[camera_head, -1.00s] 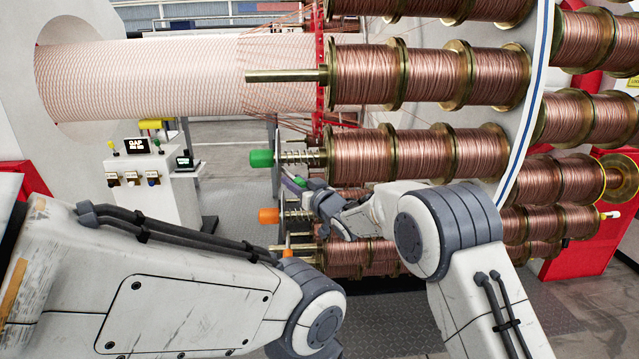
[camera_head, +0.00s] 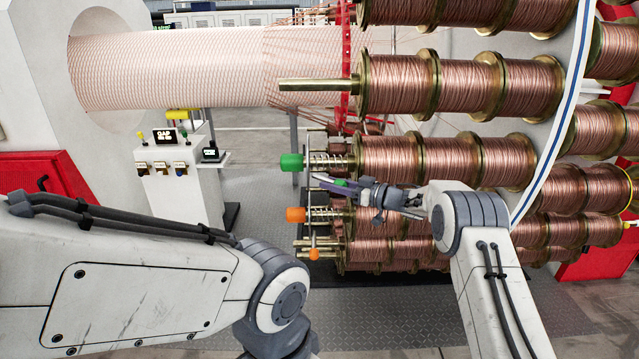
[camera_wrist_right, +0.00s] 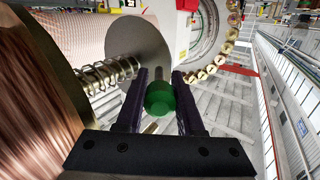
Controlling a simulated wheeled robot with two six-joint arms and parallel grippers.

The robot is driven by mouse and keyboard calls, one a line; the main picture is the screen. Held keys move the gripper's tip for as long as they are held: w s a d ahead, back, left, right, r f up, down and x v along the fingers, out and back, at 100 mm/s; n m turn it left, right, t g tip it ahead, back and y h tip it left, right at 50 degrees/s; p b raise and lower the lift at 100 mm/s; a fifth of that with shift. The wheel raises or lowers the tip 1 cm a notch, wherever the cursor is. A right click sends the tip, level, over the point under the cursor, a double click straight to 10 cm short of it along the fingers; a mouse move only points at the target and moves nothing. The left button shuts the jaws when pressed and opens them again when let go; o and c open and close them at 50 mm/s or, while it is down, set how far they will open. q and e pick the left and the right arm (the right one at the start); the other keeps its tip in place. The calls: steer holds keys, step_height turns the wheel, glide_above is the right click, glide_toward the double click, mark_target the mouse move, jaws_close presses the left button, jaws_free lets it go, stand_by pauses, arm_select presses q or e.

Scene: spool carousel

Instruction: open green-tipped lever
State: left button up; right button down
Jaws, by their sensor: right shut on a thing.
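The lever's green tip (camera_wrist_right: 160,99) is between the two dark fingers of my right gripper (camera_wrist_right: 162,103) in the right wrist view. The fingers are shut on it. In the head view a small bit of green (camera_head: 340,182) shows at my right gripper (camera_head: 338,187), which points left, just below the sprung shaft end. The lever's stem is mostly hidden. A larger green cap (camera_head: 291,162) sits on the end of that shaft, above and left of the gripper. My left arm crosses the lower left; its gripper is out of view.
An orange cap (camera_head: 295,215) and a small orange tip (camera_head: 314,254) are on the shafts below. Copper spools (camera_head: 390,159) fill the right side close to my gripper. A control stand (camera_head: 180,180) is at the left. The floor between is clear.

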steer(key=shift+r, duration=0.2)
steer(key=c, duration=0.5)
jaws_free()
steer(key=shift+f, duration=0.1)
steer(key=shift+d, duration=0.1)
steer(key=shift+s+d, duration=0.15)
steer(key=shift+d, duration=0.15)
steer(key=b+v, duration=0.3)
steer(key=v, duration=0.6)
steer(key=shift+s+d+b, duration=0.2)
steer(key=shift+s+b, duration=0.05)
steer(key=shift+b, duration=0.1)
